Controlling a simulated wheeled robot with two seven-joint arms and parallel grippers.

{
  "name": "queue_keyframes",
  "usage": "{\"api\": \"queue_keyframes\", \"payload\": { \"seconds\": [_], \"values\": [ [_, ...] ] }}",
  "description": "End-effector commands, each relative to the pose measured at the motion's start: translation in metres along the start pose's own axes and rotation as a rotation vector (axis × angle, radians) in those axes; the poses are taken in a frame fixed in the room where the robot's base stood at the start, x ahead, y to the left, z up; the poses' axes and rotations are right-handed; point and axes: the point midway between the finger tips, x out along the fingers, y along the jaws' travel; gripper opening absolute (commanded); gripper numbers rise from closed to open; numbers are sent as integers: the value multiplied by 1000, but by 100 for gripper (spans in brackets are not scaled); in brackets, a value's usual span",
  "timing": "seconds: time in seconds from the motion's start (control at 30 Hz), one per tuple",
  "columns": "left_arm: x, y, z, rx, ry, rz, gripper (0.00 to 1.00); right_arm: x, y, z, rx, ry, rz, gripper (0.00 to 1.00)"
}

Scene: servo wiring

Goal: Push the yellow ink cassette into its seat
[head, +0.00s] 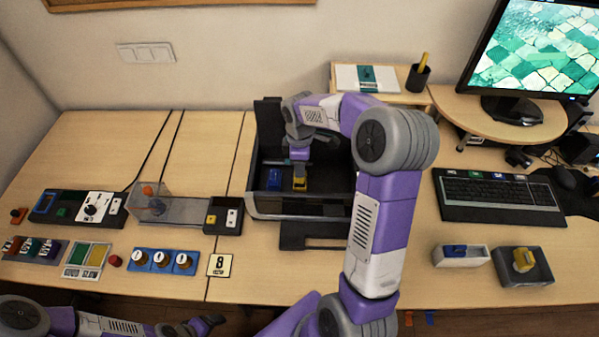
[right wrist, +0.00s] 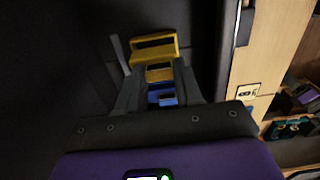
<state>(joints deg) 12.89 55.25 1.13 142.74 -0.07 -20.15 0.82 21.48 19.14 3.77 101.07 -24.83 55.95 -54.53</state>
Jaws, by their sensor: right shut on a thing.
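The yellow ink cassette (head: 300,184) is inside the open black printer (head: 330,208), to the right of a blue cassette (head: 274,178). My right gripper (head: 299,165) reaches down into the printer from above and is shut on the yellow cassette. In the right wrist view the yellow cassette (right wrist: 152,50) shows between and beyond the fingertips (right wrist: 156,76), with a blue part (right wrist: 162,95) behind it. Whether the cassette is fully down in its seat cannot be seen. My left gripper (head: 205,325) is low at the front left, away from the printer; its jaws are unclear.
The printer's raised lid and walls surround my right gripper. A keyboard (head: 497,196) lies to the right. Switch boxes and panels crowd the left.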

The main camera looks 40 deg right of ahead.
Motion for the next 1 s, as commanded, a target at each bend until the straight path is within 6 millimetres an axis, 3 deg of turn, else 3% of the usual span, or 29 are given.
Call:
{"api": "queue_keyframes", "payload": {
  "seconds": [0.1,0.2,0.57,0.6,0.7,0.73,1.0],
  "values": [
    [8,-3,-1,0,0,0,83,25,-1,1,1,-2,-5,3],
    [10,-4,-1,0,1,0,83,35,-1,0,1,-1,-3,3],
    [11,-4,-1,0,1,0,83,38,0,0,1,0,-1,3],
    [10,-4,-1,0,1,0,83,37,0,0,1,0,0,41],
    [10,-4,-1,0,1,0,83,37,0,0,1,0,-1,56],
    [10,-4,-1,0,1,0,83,37,0,0,1,0,-1,61],
    [10,-3,-1,0,1,0,83,36,0,0,1,0,-1,61]
  ]
}}
